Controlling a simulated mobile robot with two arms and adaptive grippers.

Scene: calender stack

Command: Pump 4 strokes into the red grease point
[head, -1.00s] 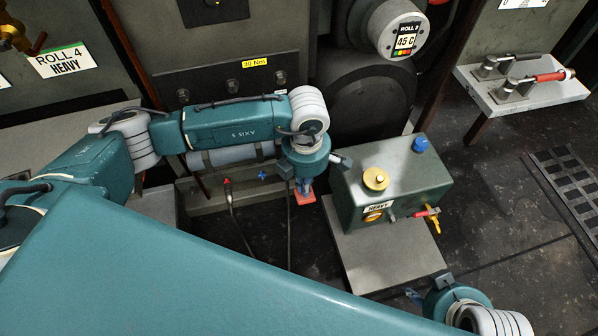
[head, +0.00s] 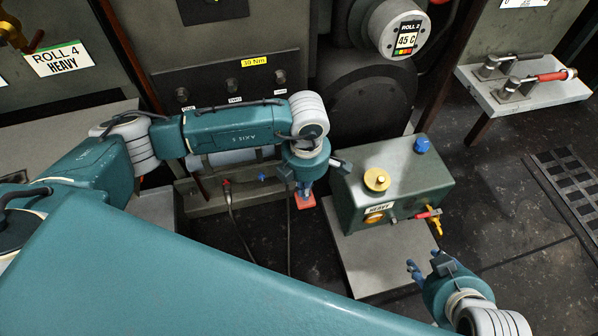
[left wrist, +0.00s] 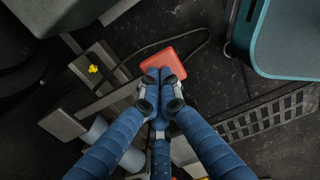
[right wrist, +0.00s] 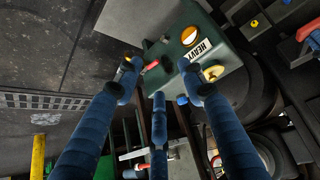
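A green box (head: 395,190) labelled HEAVY has a brass cap (head: 376,180), a blue cap (head: 422,145) and a red lever with a yellow end (head: 428,214) on its front. My right gripper (head: 424,264) is open and empty, in front of and below this lever. In the right wrist view its spread fingers point at the box (right wrist: 222,85), with the red lever (right wrist: 152,65) between them. A small red fitting (head: 226,182) sits on the ledge under the panel. My left gripper (head: 306,187) is closed on a flat red block (left wrist: 165,52), right of the fittings.
A blue fitting (head: 262,177) sits beside the red one, and dark hoses hang there. The box stands on a grey plinth (head: 385,262). A shelf with clamps (head: 525,85) is at the upper right. A floor grate (head: 570,175) lies at right, with open floor before it.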

